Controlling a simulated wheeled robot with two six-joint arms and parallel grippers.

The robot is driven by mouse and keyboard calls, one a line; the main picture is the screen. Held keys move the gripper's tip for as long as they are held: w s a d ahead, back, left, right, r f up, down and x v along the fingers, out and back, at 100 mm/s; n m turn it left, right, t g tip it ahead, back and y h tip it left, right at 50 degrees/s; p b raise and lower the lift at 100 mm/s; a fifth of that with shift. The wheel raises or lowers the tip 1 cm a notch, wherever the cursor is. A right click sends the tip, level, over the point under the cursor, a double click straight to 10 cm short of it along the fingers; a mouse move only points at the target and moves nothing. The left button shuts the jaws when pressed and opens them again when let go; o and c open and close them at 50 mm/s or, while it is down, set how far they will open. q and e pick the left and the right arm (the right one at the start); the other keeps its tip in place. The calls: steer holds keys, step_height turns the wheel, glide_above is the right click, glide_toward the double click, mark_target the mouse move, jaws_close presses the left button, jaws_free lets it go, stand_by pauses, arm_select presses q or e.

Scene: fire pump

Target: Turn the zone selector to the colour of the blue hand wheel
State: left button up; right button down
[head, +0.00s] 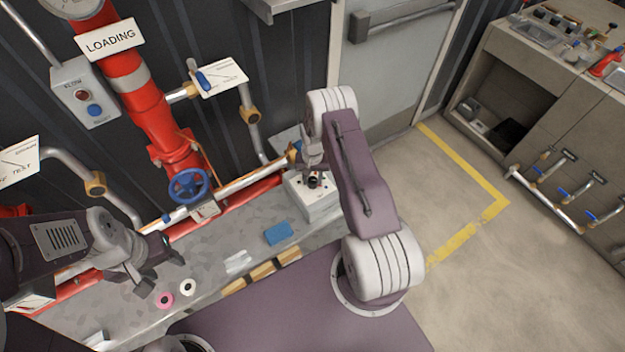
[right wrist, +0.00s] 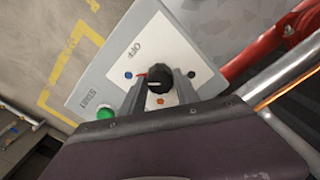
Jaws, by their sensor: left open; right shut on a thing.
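The blue hand wheel (head: 188,186) sits on the red pipe, left of centre in the head view. The zone selector is a black knob (right wrist: 158,78) on a light grey box (head: 318,206). In the right wrist view, small coloured dots surround it: a blue one (right wrist: 128,75) at left and an orange one (right wrist: 160,101) below. A red mark shows at the knob's left; its exact pointing is hard to tell. My right gripper (right wrist: 160,86) is shut on the knob, one finger each side. My left gripper (head: 160,256) is open and empty above the bench.
A green start button (right wrist: 105,113) is on the same box, left of my fingers. A blue block (head: 279,233), a pink ring (head: 164,300) and a white ring (head: 188,287) lie on the grey bench (head: 215,256). Red and silver pipes run behind the bench.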

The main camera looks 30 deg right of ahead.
mark_target(312, 180)
steer(key=shift+n, duration=0.3)
steer(key=c, duration=0.9)
jaws_free()
step_height(312, 180, up, 9)
steer(key=shift+r+b, duration=0.1)
steer(key=shift+b, duration=0.45)
steer(key=shift+a, duration=0.15)
